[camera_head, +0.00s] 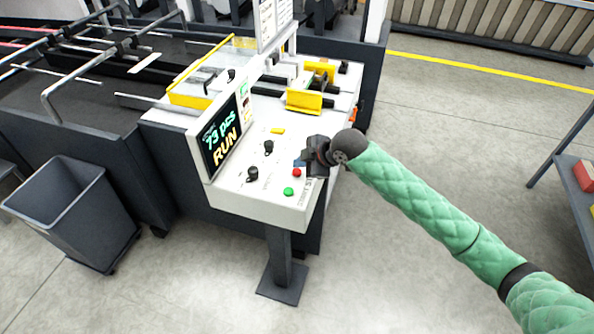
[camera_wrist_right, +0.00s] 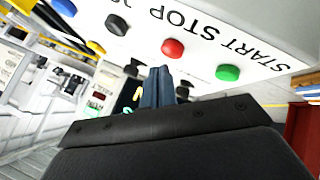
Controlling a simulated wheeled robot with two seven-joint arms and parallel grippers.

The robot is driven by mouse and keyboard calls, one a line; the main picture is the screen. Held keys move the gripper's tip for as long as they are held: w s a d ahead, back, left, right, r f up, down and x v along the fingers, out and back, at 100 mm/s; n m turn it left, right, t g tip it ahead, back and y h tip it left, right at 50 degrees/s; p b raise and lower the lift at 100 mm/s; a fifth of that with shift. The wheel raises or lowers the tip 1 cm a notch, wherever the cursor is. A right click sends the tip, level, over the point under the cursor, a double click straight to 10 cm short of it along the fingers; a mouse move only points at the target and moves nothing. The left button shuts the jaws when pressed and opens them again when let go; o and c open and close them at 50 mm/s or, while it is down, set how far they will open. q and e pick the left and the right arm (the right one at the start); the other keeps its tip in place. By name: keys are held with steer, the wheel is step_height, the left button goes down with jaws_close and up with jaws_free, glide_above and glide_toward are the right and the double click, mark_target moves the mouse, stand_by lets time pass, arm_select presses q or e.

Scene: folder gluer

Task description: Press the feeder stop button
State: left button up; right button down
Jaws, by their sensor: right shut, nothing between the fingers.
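The red stop button (camera_head: 297,172) sits on the white sloped control panel (camera_head: 235,192), just behind the green start button (camera_head: 288,191). In the right wrist view the red button (camera_wrist_right: 173,48) has the word STOP beside it, and the green button (camera_wrist_right: 228,72) has START. My right gripper (camera_head: 301,163) is shut and empty, close to the red button at the panel's right side. In the wrist view its blue fingertips (camera_wrist_right: 158,84) point toward the red button with a small gap showing. Contact cannot be told from the head view. My left gripper is not in view.
Black knobs (camera_head: 252,173) stand on the panel left of the buttons. A display (camera_head: 222,136) reading 73 pcs RUN rises at the panel's left. Yellow and black machine parts (camera_head: 304,101) lie behind. A grey bin (camera_head: 75,205) stands at left.

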steer(key=shift+f, duration=0.9)
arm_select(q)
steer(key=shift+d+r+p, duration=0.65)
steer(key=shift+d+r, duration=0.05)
arm_select(e)
steer(key=shift+r, duration=0.9)
stand_by(0.9)
